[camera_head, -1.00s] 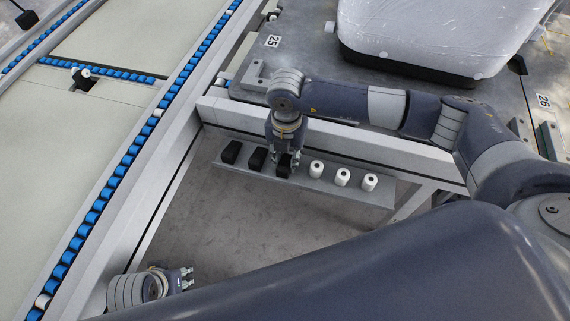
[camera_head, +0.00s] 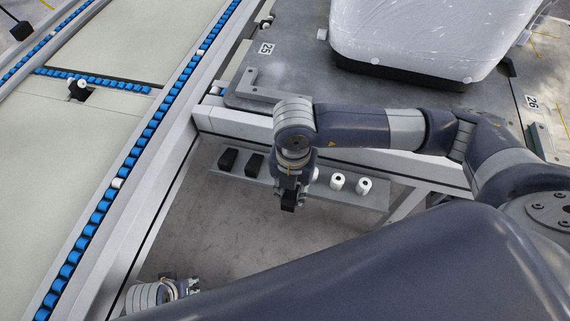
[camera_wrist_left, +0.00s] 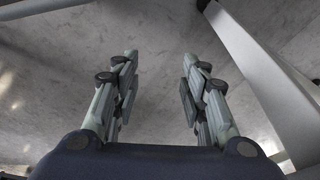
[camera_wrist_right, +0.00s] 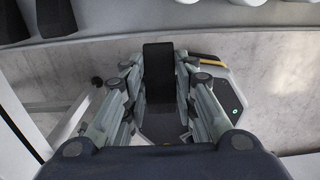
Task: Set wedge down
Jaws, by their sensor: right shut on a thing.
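My right gripper (camera_head: 289,195) is shut on a black wedge (camera_head: 289,207) and holds it in front of the shelf, clear of it. In the right wrist view the wedge (camera_wrist_right: 158,70) stands between the two fingers (camera_wrist_right: 158,95). Two more black wedges, one at the far left (camera_head: 228,159) and one beside it (camera_head: 254,165), sit on the grey shelf (camera_head: 325,192). My left gripper (camera_head: 192,287) is low at the bottom left. In the left wrist view its fingers (camera_wrist_left: 158,85) are spread apart with only floor between them.
White rollers (camera_head: 337,182) stand on the right part of the shelf. A conveyor with blue rollers (camera_head: 101,206) runs along the left. A plastic-wrapped load (camera_head: 420,40) rests on the metal platform behind. The floor (camera_head: 230,240) below the shelf is bare.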

